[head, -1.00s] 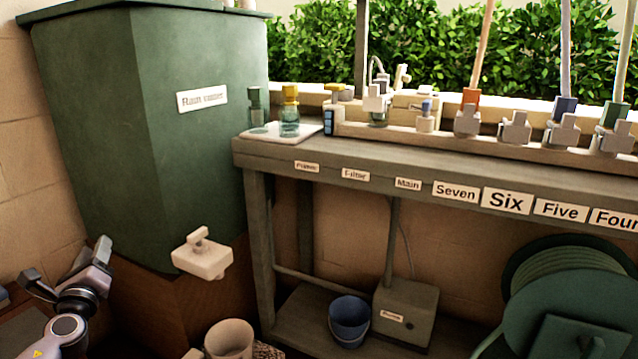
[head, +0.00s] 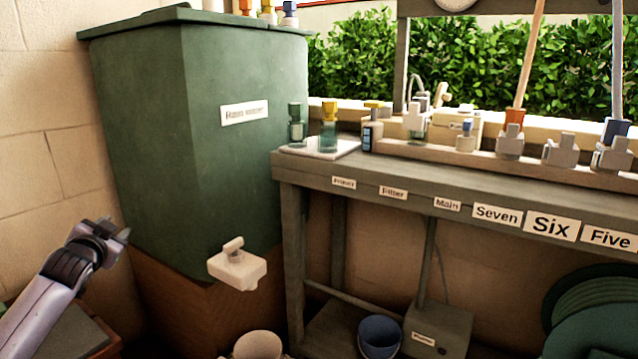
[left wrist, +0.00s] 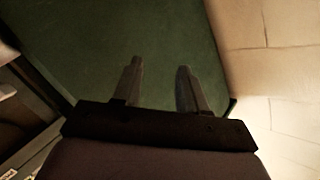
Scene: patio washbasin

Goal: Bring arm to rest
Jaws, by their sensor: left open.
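My left gripper (head: 112,232) is at the far left of the head view, in front of the brick wall and to the left of the green rain water tank (head: 190,140). In the left wrist view its two fingers (left wrist: 158,85) are apart with nothing between them, and the green tank face (left wrist: 100,50) fills the space beyond. The left gripper is open and empty. My right arm and gripper are in neither view.
A pale tap (head: 238,268) sticks out from the tank's lower front. A labelled bench (head: 400,172) with bottles and clamps runs to the right. A blue bucket (head: 380,335), a pump box (head: 438,328) and a hose reel (head: 595,310) are below it. A beige pot (head: 258,345) stands below the tap.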

